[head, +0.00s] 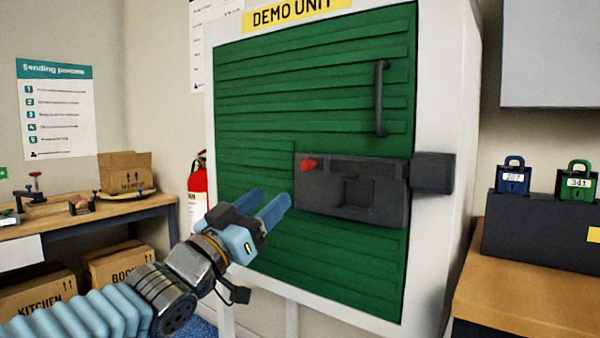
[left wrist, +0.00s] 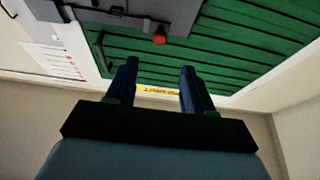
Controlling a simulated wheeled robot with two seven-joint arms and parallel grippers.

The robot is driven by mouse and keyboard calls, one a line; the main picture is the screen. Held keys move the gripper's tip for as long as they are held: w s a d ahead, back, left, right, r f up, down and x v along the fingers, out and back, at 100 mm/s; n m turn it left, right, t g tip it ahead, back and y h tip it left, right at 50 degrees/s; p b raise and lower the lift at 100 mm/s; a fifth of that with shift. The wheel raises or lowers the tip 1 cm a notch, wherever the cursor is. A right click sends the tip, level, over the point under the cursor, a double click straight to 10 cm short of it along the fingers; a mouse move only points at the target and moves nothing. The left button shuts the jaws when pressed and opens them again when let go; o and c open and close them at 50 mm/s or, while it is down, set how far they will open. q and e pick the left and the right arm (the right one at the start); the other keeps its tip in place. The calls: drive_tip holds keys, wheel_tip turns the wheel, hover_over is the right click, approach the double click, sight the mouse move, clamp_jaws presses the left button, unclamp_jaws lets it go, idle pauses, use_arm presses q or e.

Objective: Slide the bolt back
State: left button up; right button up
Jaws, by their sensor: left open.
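The bolt (head: 352,170) is a dark grey bar in a dark housing (head: 318,198) on the green slatted door (head: 310,90). A red knob (head: 308,165) sits at its left end. Its right end meets a dark block (head: 433,173) on the white frame. The red knob also shows in the left wrist view (left wrist: 159,39), ahead of the fingers. My left gripper (head: 264,206) is open and empty, left of and below the knob, apart from it. Its two fingers also show in the left wrist view (left wrist: 158,85). My right gripper is not in view.
A dark vertical handle (head: 380,98) is on the door above the bolt. A bench (head: 90,208) with a carton (head: 125,172) stands at left, a fire extinguisher (head: 198,195) behind. Two padlocks, blue (head: 513,178) and green (head: 576,182), stand at right.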

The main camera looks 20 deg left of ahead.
sight(305, 167)
use_arm(q)
drive_tip(key=p+x, duration=0.2)
drive_tip(key=x, duration=0.9)
drive_tip(key=shift+w, duration=0.1)
drive_tip(key=shift+f, duration=0.1)
clamp_jaws()
